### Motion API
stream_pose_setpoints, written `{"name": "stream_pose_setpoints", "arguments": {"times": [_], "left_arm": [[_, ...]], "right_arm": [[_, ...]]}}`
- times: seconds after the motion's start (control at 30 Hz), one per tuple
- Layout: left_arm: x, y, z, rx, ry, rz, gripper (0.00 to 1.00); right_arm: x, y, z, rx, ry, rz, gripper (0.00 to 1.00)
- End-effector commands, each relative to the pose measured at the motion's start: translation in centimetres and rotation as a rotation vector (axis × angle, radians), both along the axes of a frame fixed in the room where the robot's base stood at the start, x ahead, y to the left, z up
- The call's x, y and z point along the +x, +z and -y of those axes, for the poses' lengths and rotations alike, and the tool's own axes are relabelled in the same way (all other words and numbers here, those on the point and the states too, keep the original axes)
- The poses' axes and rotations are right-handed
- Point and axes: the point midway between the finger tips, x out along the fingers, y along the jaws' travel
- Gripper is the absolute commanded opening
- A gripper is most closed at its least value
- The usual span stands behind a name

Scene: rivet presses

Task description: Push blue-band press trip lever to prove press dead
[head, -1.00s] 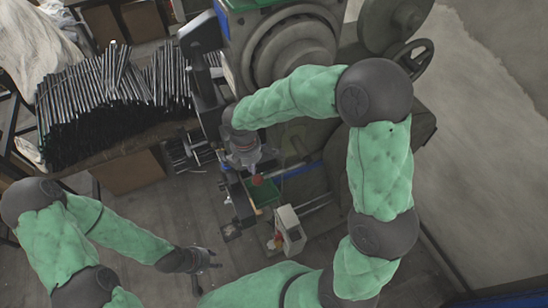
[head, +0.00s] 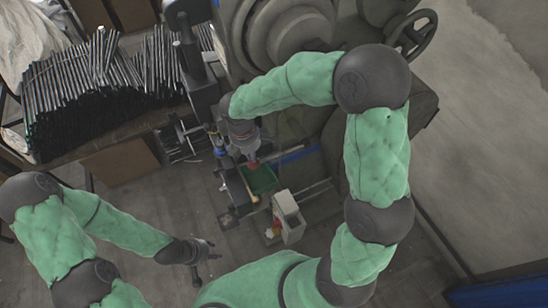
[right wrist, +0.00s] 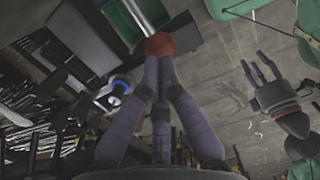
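The trip lever is a metal rod with a red ball knob (head: 254,165); the knob (right wrist: 160,44) fills the space just past my fingertips in the right wrist view. My right gripper (head: 250,155) is at the knob. Its fingers (right wrist: 158,62) are drawn together, with the tips against or very close to the knob; firm contact cannot be told. The knob is not between the fingers. The press (head: 300,115) carries a blue band (head: 292,157), partly hidden by my right arm. My left gripper (head: 212,250) is open and empty, low and away from the press; it also shows in the right wrist view (right wrist: 262,74).
A green tray (head: 264,181) lies beside the lever, with a pale box (head: 290,222) in front of it. A rack of many metal rods (head: 85,90) stands at the left. A handwheel (head: 412,35) is at the upper right. Floor is open at right.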

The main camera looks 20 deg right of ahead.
Motion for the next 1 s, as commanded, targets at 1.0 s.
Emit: {"name": "stream_pose_setpoints", "arguments": {"times": [1.0], "left_arm": [[0.0,-1.3,0.0,0.0,0.0,0.0,0.4]], "right_arm": [[0.0,-2.0,-0.3,0.0,0.0,0.0,0.0]]}}
